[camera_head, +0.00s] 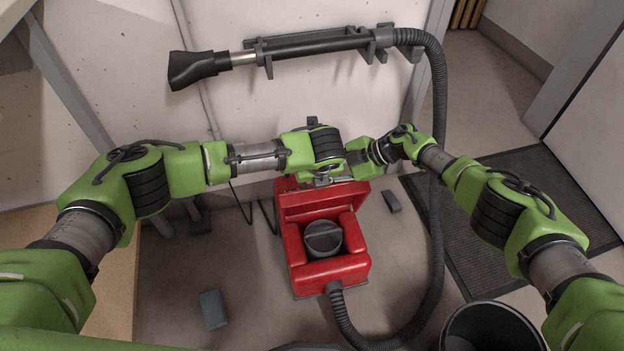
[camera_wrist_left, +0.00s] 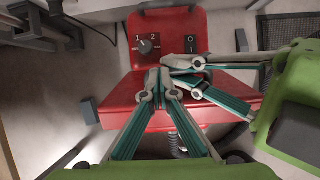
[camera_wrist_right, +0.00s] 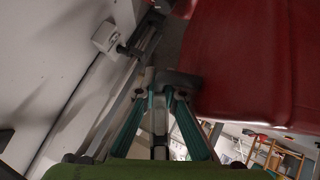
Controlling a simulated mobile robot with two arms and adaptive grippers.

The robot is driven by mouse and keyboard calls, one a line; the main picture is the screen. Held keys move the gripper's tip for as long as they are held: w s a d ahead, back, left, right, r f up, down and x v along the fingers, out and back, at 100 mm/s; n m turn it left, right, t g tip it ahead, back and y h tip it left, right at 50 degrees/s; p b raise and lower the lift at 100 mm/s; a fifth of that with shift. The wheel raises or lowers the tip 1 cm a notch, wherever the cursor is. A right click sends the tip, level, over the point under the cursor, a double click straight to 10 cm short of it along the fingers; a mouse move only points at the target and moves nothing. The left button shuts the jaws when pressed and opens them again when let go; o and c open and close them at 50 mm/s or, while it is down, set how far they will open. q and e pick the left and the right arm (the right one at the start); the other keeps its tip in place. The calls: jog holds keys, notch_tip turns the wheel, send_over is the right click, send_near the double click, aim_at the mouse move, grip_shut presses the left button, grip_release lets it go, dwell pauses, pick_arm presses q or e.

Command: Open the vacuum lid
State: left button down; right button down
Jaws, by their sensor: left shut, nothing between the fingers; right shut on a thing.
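The red vacuum (camera_head: 330,270) stands on the floor in the middle of the head view, with a dark round cap (camera_head: 322,238) in its front recess. Its red upper part, seemingly the lid (camera_head: 310,203), rises behind the cap. In the left wrist view, the red panel (camera_wrist_left: 172,28) carries a dial and a switch. My left gripper (camera_wrist_left: 160,78) is shut and empty in front of this panel. My right gripper (camera_wrist_right: 160,88) is shut on a dark piece, seemingly the lid's handle (camera_wrist_right: 178,80), at the red edge. My arms hide part of the vacuum's rear.
A black hose (camera_head: 437,190) loops from the vacuum's front, along its right side, to a wall-mounted wand (camera_head: 305,45). A dark bin (camera_head: 490,328) stands at the lower right. A dark mat (camera_head: 490,220) lies on the right. Grey blocks (camera_head: 212,309) lie on the floor.

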pick_arm(q)
jog(key=shift+w+a, duration=0.25)
jog(key=shift+w, duration=0.05)
pick_arm(e)
jog(key=shift+w+d, duration=0.15)
jog(key=shift+w, duration=0.05)
